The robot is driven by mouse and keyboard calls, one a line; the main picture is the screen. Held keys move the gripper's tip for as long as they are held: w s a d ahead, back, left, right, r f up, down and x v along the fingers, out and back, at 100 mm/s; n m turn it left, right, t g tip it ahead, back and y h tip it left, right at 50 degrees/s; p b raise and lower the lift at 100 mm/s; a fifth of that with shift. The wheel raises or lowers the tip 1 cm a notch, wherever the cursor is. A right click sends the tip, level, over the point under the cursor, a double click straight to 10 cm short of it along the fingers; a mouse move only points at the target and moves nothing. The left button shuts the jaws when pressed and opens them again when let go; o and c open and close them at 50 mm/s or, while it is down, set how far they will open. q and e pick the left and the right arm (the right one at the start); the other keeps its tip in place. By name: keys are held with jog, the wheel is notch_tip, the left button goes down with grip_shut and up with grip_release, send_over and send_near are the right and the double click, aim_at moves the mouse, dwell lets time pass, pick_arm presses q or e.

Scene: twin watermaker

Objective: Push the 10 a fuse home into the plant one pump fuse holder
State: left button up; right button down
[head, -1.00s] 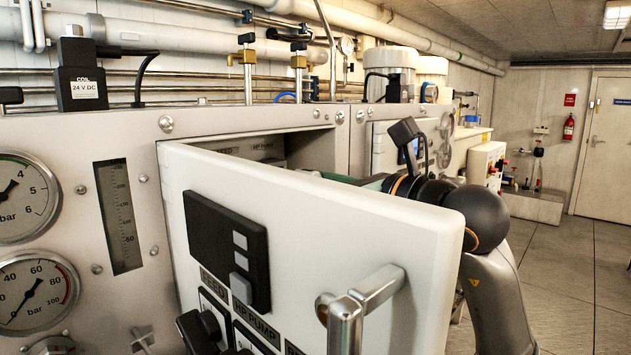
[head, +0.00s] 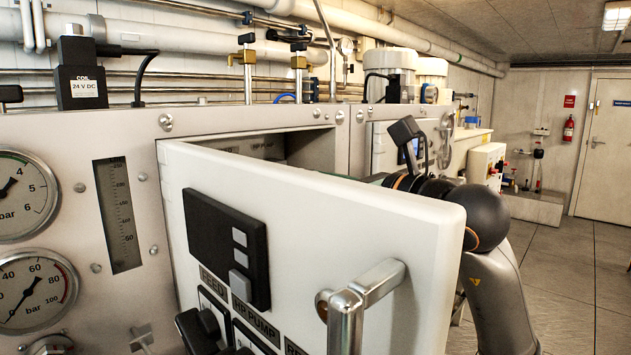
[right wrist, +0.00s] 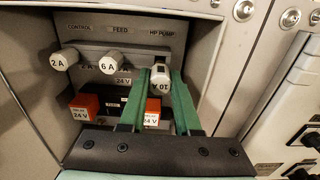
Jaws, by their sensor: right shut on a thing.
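The 10 A fuse (right wrist: 160,80) has a pale cap with its "10 A" marking upside down. It shows in the right wrist view below the "HP PUMP" label, at the right end of the fuse row. My right gripper (right wrist: 161,74) has its two green fingers on either side of this fuse and is shut on it. The fuse lies at the HP pump holder, but its fit in the holder is hidden by the cap and fingers. In the head view the open white door hides the fuses and my right fingers. My left gripper is out of view.
The 2 A fuse (right wrist: 64,59) and 6 A fuse (right wrist: 110,62) stand to the left. Orange relays (right wrist: 84,107) sit below, partly behind the fingers. The open door (head: 330,215) with its metal handle (head: 358,300) stands before my right arm. Cabinet walls flank the recess.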

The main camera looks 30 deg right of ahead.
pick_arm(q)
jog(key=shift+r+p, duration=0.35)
pick_arm(e)
jog(key=shift+x, duration=1.7)
jog(key=shift+w+a, duration=0.1)
jog(key=shift+w, duration=0.2)
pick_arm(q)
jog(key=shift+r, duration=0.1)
pick_arm(e)
jog(key=c, duration=0.5)
grip_release()
jog(key=shift+w, duration=0.1)
jog(key=shift+c, duration=0.2)
pick_arm(q)
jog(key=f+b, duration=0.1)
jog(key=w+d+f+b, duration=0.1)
jog(key=b, duration=0.1)
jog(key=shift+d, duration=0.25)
pick_arm(e)
jog(key=v, duration=1.2)
jog(key=shift+s, duration=0.3)
